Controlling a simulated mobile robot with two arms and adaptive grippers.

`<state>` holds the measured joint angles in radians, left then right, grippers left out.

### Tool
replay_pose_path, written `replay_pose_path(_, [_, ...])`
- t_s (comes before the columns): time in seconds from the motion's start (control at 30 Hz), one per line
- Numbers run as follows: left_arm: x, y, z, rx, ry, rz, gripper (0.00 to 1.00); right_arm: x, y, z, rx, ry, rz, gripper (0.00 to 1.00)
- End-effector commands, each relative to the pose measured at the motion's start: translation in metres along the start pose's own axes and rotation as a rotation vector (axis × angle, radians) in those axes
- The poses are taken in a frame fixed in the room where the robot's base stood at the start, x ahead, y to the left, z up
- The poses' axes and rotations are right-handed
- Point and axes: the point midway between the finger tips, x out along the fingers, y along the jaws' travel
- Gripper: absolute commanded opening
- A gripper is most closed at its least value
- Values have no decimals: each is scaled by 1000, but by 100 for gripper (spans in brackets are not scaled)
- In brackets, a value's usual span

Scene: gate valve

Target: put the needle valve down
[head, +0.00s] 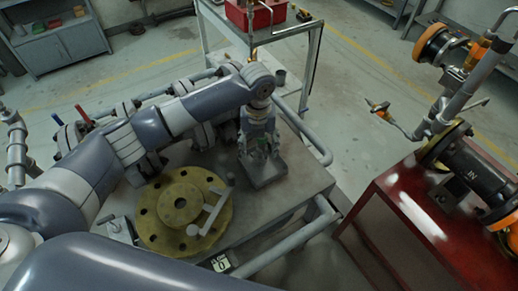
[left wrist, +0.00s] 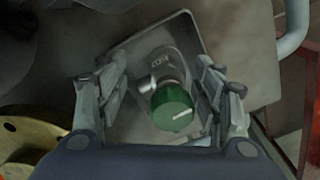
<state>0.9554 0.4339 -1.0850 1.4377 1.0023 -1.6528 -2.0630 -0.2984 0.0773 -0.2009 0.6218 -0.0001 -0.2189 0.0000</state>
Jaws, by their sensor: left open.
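The needle valve (left wrist: 172,100), a grey body with a round green knob, stands on a grey square tray (left wrist: 186,30) in the left wrist view. My left gripper (left wrist: 160,72) is open, with one finger on each side of the valve and gaps visible at both sides. In the head view my left gripper (head: 260,150) points down over the tray (head: 268,181) on the grey cart, and its fingers mostly hide the valve there. My right gripper is not in view.
A yellow flange (head: 165,220) with a grey handle lies left of the tray on the cart (head: 290,192). Pipe fittings stand behind my left arm. Metal rails (head: 305,135) edge the cart. A red bench (head: 410,215) with valves stands to the right, across a gap.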

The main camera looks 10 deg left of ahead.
Motion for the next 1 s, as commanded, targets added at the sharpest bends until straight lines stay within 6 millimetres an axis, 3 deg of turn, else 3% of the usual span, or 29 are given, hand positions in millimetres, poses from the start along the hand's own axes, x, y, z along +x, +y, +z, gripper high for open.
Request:
replay_pose_path(0.3, [-68, 0, 1, 1, -4, -2, 61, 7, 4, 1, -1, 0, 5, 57])
replay_pose_path(0.5, [-96, 0, 0, 0, -1, -1, 61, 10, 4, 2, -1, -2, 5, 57])
replay_pose_path(1.0, [-104, 0, 0, 1, 0, 0, 61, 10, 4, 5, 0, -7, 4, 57])
